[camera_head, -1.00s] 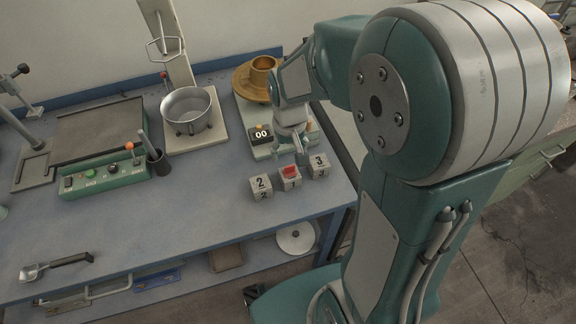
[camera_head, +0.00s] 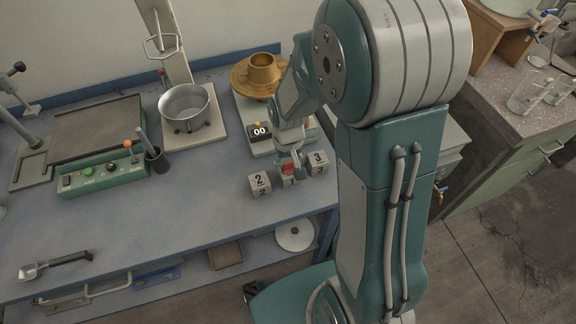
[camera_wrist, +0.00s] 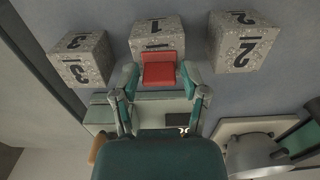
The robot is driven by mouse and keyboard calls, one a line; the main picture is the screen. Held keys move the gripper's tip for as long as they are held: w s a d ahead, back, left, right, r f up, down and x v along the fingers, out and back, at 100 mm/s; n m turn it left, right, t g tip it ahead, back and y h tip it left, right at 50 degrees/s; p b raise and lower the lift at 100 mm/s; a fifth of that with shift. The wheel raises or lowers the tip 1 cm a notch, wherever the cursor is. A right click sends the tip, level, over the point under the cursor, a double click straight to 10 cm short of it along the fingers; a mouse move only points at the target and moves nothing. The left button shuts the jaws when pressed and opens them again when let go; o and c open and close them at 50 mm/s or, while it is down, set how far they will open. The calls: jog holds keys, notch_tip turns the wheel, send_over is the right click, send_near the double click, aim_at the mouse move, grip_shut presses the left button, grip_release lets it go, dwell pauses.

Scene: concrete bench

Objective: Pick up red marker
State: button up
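The red marker (camera_wrist: 158,70) is a small red block on top of the concrete cube numbered 1 (camera_wrist: 157,36). It also shows in the head view (camera_head: 288,169), partly covered by my gripper, on the cube between cubes 2 and 3. My gripper (camera_wrist: 160,78) is open, with one finger on each side of the red marker in the wrist view. A gap shows between the marker and each finger. In the head view my gripper (camera_head: 289,160) is low over the middle cube. Contact with the cube cannot be told.
Cube 2 (camera_head: 260,184) and cube 3 (camera_head: 317,163) stand close on either side.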

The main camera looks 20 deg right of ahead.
aim_at(288, 170)
jog(key=shift+c, duration=1.3)
jog(key=shift+r, duration=0.1)
jog(key=shift+r, duration=0.25)
jog(key=r, duration=0.3)
jog(key=shift+s+r, duration=0.1)
jog(key=shift+s, duration=0.15)
jog(key=s+r, duration=0.9)
jog(key=s, duration=0.4)
jog(key=shift+s, duration=0.3)
